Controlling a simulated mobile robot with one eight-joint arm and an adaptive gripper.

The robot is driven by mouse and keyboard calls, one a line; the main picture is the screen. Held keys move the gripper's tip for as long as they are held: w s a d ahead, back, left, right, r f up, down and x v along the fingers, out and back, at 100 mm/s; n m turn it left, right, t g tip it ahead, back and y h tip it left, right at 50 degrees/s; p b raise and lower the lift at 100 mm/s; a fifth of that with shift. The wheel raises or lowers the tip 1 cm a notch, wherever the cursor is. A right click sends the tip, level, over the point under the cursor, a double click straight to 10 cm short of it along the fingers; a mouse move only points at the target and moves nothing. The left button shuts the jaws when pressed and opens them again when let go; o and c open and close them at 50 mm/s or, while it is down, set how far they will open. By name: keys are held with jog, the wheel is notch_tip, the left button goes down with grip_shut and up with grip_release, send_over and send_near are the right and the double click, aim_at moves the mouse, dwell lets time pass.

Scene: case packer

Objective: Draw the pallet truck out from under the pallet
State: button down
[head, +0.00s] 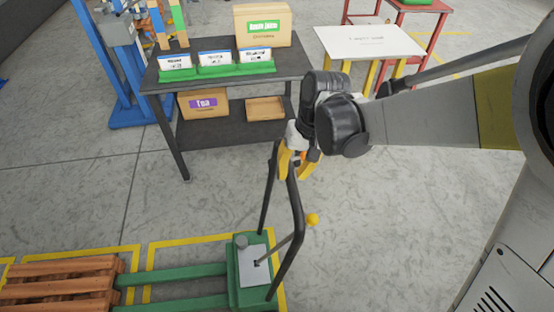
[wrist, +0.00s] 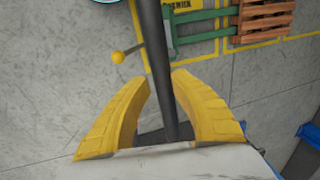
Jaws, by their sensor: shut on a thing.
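The green pallet truck (head: 243,262) stands at the bottom of the head view, its forks (head: 180,274) pointing left. A long stretch of fork is bare; the far ends meet the wooden pallet (head: 60,283), and how far they reach under it is hidden. My gripper (head: 296,166) is shut on the truck's dark handle (head: 296,222), near its top bar. In the wrist view, the handle (wrist: 157,60) runs between the yellow fingers of my gripper (wrist: 155,82). The truck (wrist: 195,18) and the pallet (wrist: 262,18) also show at the top there.
A dark table (head: 220,75) with green trays and boxes stands behind the handle, a shelf below it. A white-topped table (head: 365,42) stands at the back right. Yellow floor lines (head: 150,245) run around the truck and pallet. The floor (head: 375,230) right of the truck is clear.

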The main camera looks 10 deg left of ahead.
jog(key=w+d, duration=0.2)
jog(key=d, duration=0.7)
jog(key=shift+w+d, duration=0.3)
jog(key=shift+d, duration=0.05)
jog(key=c, duration=1.5)
grip_release()
jog(key=shift+a+f, duration=0.1)
jog(key=shift+a, duration=0.1)
jog(key=shift+c, duration=0.2)
jog(key=o, duration=0.3)
jog(key=shift+d, duration=0.2)
jog(key=shift+w+d, duration=0.1)
jog(key=shift+d, duration=0.15)
jog(key=v, duration=1.2)
jog(key=shift+a, duration=0.15)
